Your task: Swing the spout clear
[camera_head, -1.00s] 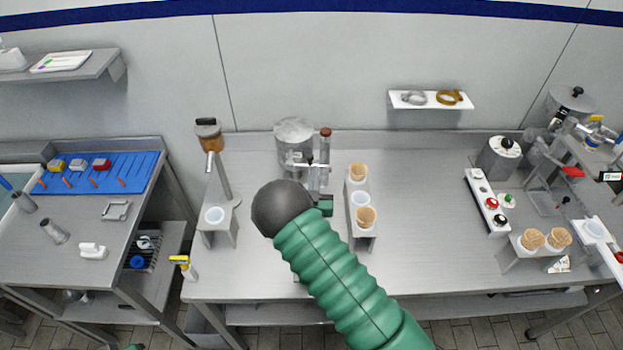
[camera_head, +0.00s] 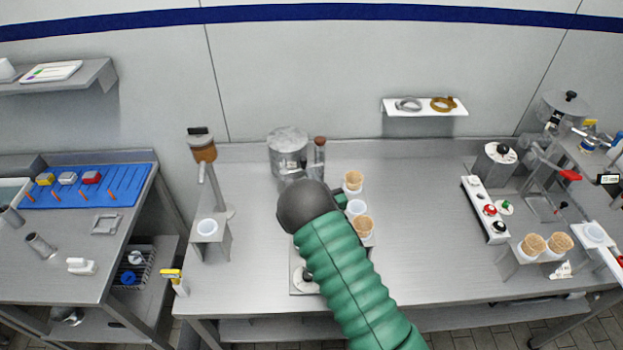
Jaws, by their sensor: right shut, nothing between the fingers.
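A metal canister (camera_head: 288,150) stands at the back of the middle bench, with a slim clear column with a brown top (camera_head: 319,155) beside it. Their lower front, where a spout would show, is hidden behind my right wrist. Another dispenser, with an amber cup (camera_head: 203,153) and a thin metal tube (camera_head: 203,175), stands at the bench's left. My right arm comes in from below; its gripper (camera_head: 340,198) shows only as a small dark green piece beside the wrist ball. It is shut and empty; its fingertips and any contact are hidden. My left gripper is out of view.
A rack with cones (camera_head: 353,180) stands close right of my right wrist. A plate with a knob (camera_head: 303,280) lies partly behind my arm. The bench's right middle is clear.

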